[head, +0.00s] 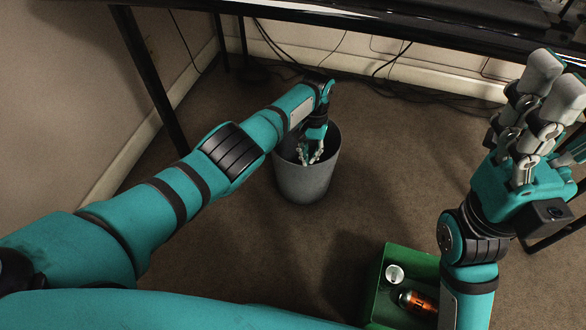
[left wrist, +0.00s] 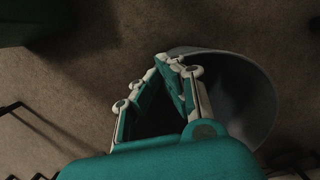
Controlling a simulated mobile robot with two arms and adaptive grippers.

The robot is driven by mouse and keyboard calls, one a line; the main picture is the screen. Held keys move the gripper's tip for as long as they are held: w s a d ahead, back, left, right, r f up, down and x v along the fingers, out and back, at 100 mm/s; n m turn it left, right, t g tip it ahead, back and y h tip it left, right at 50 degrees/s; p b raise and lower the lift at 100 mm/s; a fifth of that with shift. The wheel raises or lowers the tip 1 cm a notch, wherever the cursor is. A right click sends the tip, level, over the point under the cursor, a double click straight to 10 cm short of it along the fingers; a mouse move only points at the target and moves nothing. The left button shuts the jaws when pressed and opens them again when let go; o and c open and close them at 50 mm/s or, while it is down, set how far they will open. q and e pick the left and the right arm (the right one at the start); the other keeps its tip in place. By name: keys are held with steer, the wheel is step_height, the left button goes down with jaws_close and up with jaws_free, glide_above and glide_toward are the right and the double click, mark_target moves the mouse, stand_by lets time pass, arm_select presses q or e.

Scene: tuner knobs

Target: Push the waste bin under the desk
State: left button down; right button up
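The grey waste bin (head: 305,185) stands upright on the carpet, just in front of the dark desk (head: 400,25). My left gripper (head: 311,160) points down at the bin's mouth, its fingertips by the near rim. In the left wrist view, the fingertips (left wrist: 166,60) come together beside the bin's rim, and the bin (left wrist: 245,90) lies partly behind the fingers. The gripper looks shut; I cannot tell whether it touches the rim. My right gripper (head: 552,78) is raised at the right, open and empty, away from the bin.
A green box (head: 405,255) holding a white can (head: 395,275) and an orange bottle (head: 416,301) sits at the lower right. Cables (head: 385,72) hang behind the desk. A desk leg (head: 150,80) stands left of the bin. The carpet under the desk looks mostly clear.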

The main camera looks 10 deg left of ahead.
arm_select(q)
step_height(320, 180, up, 11)
steer(key=w, duration=0.2)
steer(key=shift+f, duration=0.15)
